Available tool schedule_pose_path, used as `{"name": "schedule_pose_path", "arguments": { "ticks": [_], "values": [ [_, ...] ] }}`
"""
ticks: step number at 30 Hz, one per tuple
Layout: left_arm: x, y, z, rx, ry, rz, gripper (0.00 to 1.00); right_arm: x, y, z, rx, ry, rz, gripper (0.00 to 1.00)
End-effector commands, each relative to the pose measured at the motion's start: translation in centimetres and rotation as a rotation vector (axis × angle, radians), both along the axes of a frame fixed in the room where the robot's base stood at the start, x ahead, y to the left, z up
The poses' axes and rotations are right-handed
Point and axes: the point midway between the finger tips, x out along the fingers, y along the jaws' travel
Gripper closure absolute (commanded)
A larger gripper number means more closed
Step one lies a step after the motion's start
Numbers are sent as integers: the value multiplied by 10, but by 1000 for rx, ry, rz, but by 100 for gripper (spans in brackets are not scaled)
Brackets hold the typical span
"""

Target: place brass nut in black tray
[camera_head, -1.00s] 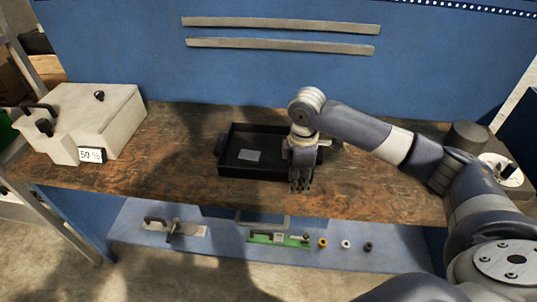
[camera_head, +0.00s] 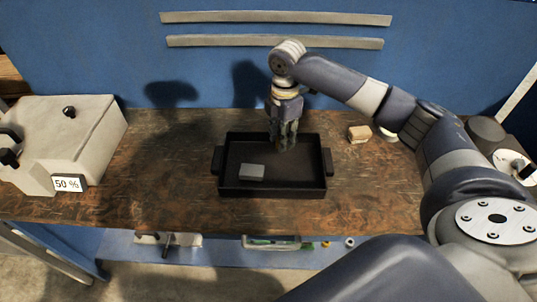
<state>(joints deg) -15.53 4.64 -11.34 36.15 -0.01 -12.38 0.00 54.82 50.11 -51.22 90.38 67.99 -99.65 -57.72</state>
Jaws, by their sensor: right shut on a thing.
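The black tray (camera_head: 230,191) lies on the wooden workbench, with a grey block (camera_head: 251,172) inside at its left. My right gripper (camera_head: 286,147) points down over the back right part of the tray. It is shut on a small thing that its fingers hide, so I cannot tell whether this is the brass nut. A small yellow ring (camera_head: 326,244) lies on the lower shelf. At this size I cannot tell whether it is a nut. My left gripper is not in view.
A pale box (camera_head: 75,135) with a 50 % label stands at the left of the bench (camera_head: 160,180). A tan block (camera_head: 360,133) lies right of the tray. A small pale ring (camera_head: 349,242) is on the lower shelf (camera_head: 215,253). The bench left of the tray is clear.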

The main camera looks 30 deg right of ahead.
Motion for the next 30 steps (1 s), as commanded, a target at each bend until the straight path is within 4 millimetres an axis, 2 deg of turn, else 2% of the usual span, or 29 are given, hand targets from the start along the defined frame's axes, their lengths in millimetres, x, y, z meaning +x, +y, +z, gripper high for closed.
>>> {"name": "schedule_pose_path", "arguments": {
  "ticks": [3, 9, 12, 15, 19, 24, 30],
  "values": [
    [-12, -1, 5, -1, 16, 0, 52, -2, 0, -21, -1, 6, 1, 98],
    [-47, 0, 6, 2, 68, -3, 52, -2, 0, -42, 0, 4, 0, 98],
    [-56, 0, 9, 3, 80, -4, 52, -2, 0, -57, -2, 5, -1, 98],
    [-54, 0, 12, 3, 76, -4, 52, -2, 0, -74, -1, 5, -1, 98],
    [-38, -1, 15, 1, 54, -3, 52, -2, 0, -88, -2, 3, 0, 98],
    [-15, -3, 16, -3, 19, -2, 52, -1, 0, -90, -1, 0, 1, 98],
    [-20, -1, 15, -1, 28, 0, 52, -2, 0, -92, -1, 1, 0, 98]
  ]
}}
